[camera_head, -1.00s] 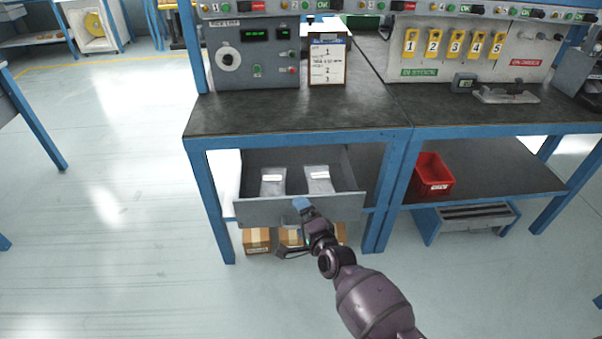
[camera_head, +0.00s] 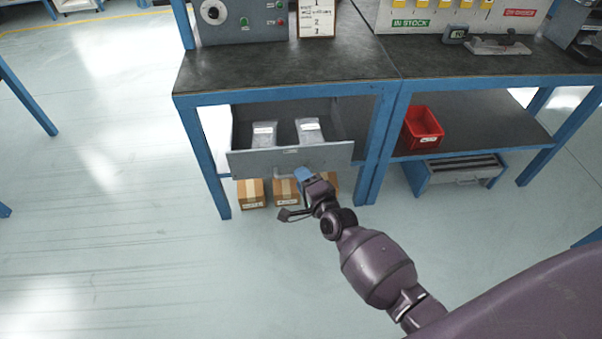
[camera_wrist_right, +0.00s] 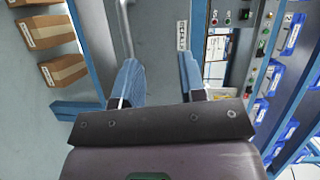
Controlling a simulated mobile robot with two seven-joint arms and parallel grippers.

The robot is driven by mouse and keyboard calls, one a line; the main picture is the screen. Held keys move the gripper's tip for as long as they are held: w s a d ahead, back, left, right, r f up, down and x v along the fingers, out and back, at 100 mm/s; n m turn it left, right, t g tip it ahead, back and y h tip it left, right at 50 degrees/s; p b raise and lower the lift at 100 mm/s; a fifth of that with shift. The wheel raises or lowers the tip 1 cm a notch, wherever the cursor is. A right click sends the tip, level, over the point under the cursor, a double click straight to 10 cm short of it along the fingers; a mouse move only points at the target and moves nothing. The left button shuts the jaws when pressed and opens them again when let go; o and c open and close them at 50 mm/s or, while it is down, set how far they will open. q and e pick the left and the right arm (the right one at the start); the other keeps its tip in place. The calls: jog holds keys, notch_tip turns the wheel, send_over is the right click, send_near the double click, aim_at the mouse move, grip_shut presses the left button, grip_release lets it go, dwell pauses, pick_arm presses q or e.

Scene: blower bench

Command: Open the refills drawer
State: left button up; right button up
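The grey drawer (camera_head: 245,163) under the left bench stands pulled out, and two pale packs (camera_head: 309,131) with white labels lie inside. A metal bar handle (camera_wrist_right: 123,28) runs along the front. My right gripper (camera_head: 305,175) is at the lower edge of the drawer front. In the wrist view its blue fingers are apart with nothing between them, and the handle lies by the left finger, outside the gap. Whether they touch is unclear. My left gripper is out of view.
Several cardboard boxes (camera_head: 286,192) sit below the drawer. Blue bench legs (camera_head: 208,160) stand beside the drawer. The floor in front is clear.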

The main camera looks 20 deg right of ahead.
jog(key=s+f, duration=0.2)
jog(key=s, duration=0.5)
jog(key=shift+s+d+p, duration=0.3)
jog(key=shift+s+d, duration=0.05)
jog(key=shift+s, duration=0.05)
dwell(0.6)
dwell(0.6)
